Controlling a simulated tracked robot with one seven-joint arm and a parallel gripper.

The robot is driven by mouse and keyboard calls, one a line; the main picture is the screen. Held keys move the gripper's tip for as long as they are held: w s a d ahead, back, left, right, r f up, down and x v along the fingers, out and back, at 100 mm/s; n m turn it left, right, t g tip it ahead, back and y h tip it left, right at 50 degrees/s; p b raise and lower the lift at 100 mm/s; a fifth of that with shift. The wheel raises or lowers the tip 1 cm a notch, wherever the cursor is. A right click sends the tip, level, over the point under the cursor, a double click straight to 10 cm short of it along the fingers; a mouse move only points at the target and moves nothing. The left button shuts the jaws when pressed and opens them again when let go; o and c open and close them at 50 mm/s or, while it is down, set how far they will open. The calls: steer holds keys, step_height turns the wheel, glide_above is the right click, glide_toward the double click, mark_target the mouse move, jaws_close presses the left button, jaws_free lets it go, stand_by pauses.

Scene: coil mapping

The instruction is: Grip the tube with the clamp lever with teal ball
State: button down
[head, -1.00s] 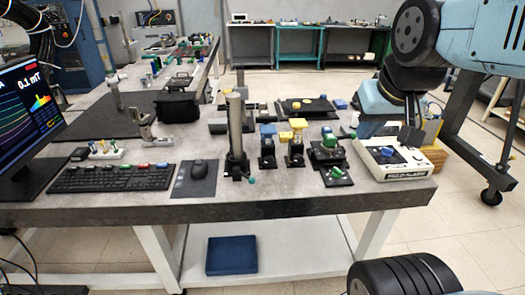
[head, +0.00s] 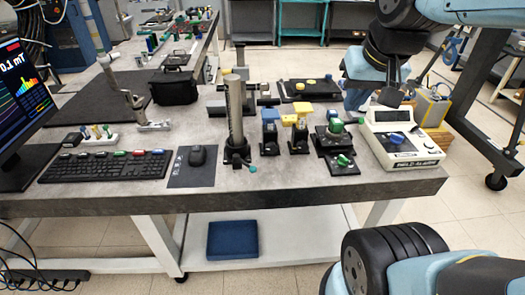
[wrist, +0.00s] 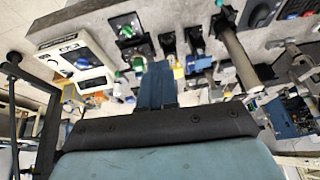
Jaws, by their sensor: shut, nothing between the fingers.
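The tube (head: 236,108) is a grey upright cylinder standing in a black clamp base (head: 237,152) near the front of the table. The clamp lever with the teal ball (head: 252,169) sticks out low at the base's right front. My gripper (head: 391,97) is to the right of the tube, above the white meter box, well apart from the tube. It is shut and empty; its fingers also show in the wrist view (wrist: 157,84).
A white meter box (head: 403,149) with a blue knob stands at the right table edge. Between it and the tube are mounts with blue, yellow and green tops (head: 294,122). A mouse (head: 198,155) on a pad and a keyboard (head: 108,164) lie to the left.

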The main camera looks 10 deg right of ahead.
steer(key=w+a+f+m+g+y, duration=0.3)
steer(key=w+a+f+m+g, duration=0.25)
steer(key=w+f, duration=0.45)
steer(key=m+g+y, duration=0.3)
steer(key=m+y, duration=0.1)
steer(key=m, duration=0.2)
glide_toward(245, 164)
steer(key=d, duration=0.2)
steer(key=d+r, duration=0.2)
steer(key=d, duration=0.1)
steer(key=shift+s+d, duration=0.25)
steer(key=shift+d, duration=0.05)
steer(key=shift+f, duration=0.15)
steer(key=x, duration=0.9)
steer(key=shift+s+a+f, duration=0.2)
steer(key=shift+a+f, duration=0.05)
steer(key=shift+f, duration=0.05)
